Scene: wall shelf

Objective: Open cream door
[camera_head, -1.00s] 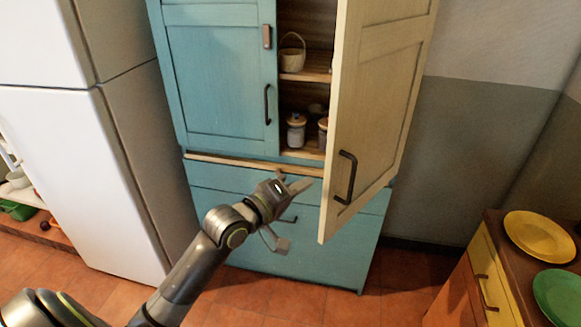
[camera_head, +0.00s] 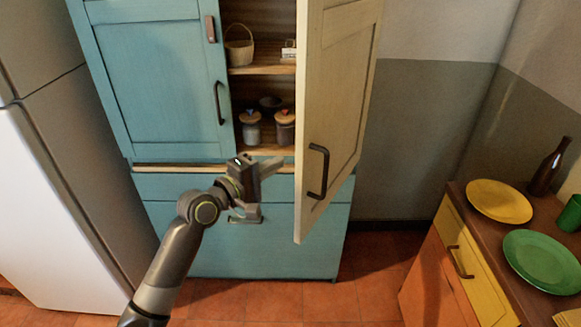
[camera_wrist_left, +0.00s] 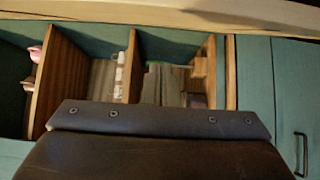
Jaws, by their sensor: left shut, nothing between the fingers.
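The cream door (camera_head: 335,100) is the right door of the blue-green cabinet in the head view. It stands partly open, swung outward, with its dark handle (camera_head: 318,171) on the outer face. My left gripper (camera_head: 277,165) is shut and empty, to the left of the door's free edge, in front of the opening. I cannot tell whether its tip touches the door. In the left wrist view, a cream strip, likely the door (camera_wrist_left: 200,14), crosses the top, and the open shelves show beyond the dark gripper body. My right gripper is out of view.
The blue-green left door (camera_head: 160,90) is closed. A basket (camera_head: 239,47) and lidded jars (camera_head: 251,130) stand on the shelves. A white fridge (camera_head: 60,220) is at left. A low counter with a yellow plate (camera_head: 499,201) and a green plate (camera_head: 541,262) is at right.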

